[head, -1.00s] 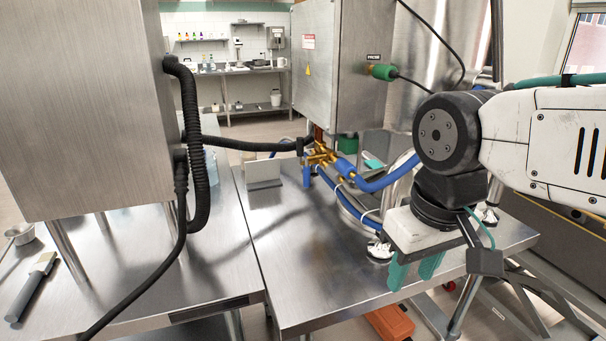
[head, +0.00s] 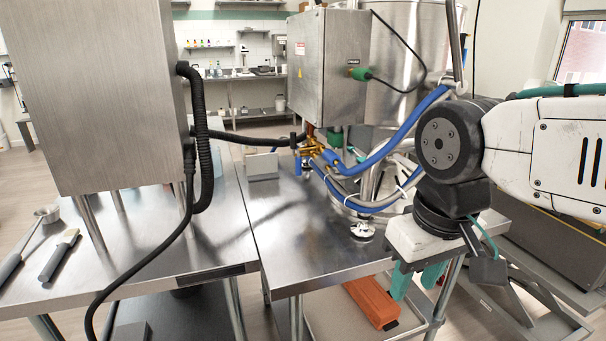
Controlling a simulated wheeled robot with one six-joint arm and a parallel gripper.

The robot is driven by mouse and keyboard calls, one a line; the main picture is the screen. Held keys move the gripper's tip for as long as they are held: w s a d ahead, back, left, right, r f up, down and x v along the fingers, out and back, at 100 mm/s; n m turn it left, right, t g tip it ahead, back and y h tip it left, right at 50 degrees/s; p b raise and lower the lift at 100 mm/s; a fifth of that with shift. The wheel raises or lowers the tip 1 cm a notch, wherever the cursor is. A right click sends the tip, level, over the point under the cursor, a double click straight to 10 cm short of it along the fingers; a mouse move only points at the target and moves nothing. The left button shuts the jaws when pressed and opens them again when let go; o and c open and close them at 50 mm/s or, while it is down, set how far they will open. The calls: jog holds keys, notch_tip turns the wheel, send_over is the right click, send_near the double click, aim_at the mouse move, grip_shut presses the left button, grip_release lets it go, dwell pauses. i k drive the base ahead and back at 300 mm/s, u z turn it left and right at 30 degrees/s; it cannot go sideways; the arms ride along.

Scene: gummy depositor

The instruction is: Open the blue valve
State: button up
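A brass fitting (head: 314,148) with blue parts sits below the steel control box, over the far part of the right steel table. A blue piece (head: 332,158) joins it to a blue hose (head: 390,145), and another small blue part (head: 298,165) hangs at its left. Which blue part is the valve handle is too small to tell.
A steel control box (head: 328,70) and a steel cabinet (head: 105,100) stand above the tables. Black hoses (head: 202,140) hang between them. The right table (head: 290,235) is mostly clear in front. An orange case (head: 370,301) lies on the lower shelf. A spatula (head: 60,254) lies at left.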

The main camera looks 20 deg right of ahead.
aim_at(298, 159)
jog(key=z, duration=0.3)
jog(key=i, duration=0.85)
jog(key=u, duration=0.25)
